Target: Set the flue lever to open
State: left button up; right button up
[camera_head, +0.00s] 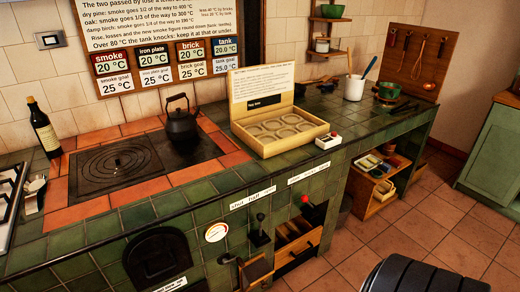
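A lever with a black knob (260,216) stands out from the green tiled front of the hearth. A white label (252,198) above it appears to read shut, half, open; the lever's knob is below the label's right-hand part, but its exact setting is too small to tell. A second lever with a red knob (305,199) is to its right, under another white label (308,173) that I cannot read clearly. Neither of my grippers is in view, and nothing touches the levers.
A round gauge (216,232) and a dark arched firebox door (157,258) are left of the levers. Open wooden drawers (298,246) are below. A black kettle (181,124), a bottle (44,128) and a wooden tray box (279,132) stand on top.

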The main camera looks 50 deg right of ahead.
aim_at(260, 217)
jog(key=z, duration=1.45)
